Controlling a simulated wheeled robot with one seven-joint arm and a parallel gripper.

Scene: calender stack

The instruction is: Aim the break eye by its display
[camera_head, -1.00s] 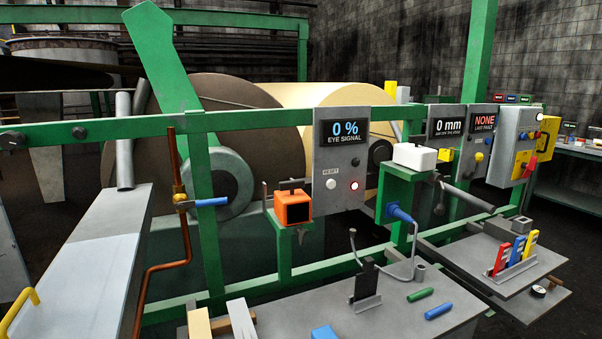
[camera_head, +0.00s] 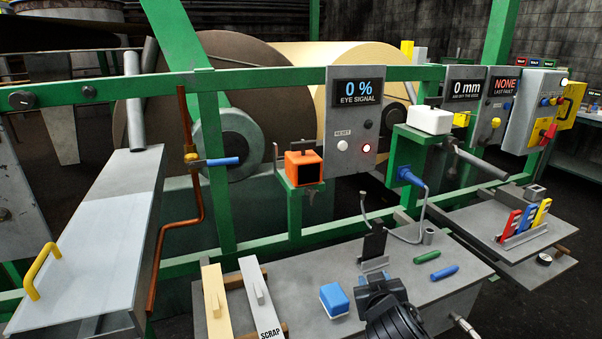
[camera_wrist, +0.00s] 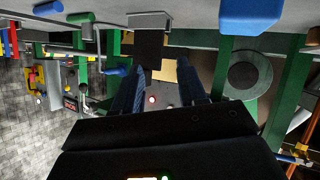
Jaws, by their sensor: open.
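An orange box with a dark front face (camera_head: 303,168), which looks like the break eye, sits on a green bracket left of a grey panel. It has a dark handle or lever at its back. The panel's display (camera_head: 357,93) reads "0 % EYE SIGNAL". A white button marked RESET (camera_head: 342,145) and a lit red lamp (camera_head: 367,148) are below it. My gripper (camera_wrist: 160,66) is open and empty in the wrist view, its two dark fingers apart. In the head view my dark wrist shows at the bottom, over the bench and well below the orange box.
The grey bench (camera_head: 420,295) holds a blue block (camera_head: 334,300), a black plate in a stand (camera_head: 374,246), a bent rod, and green and blue sticks. A green rail (camera_head: 270,80) runs behind. A white box (camera_head: 429,120) stands on a green post right of the panel.

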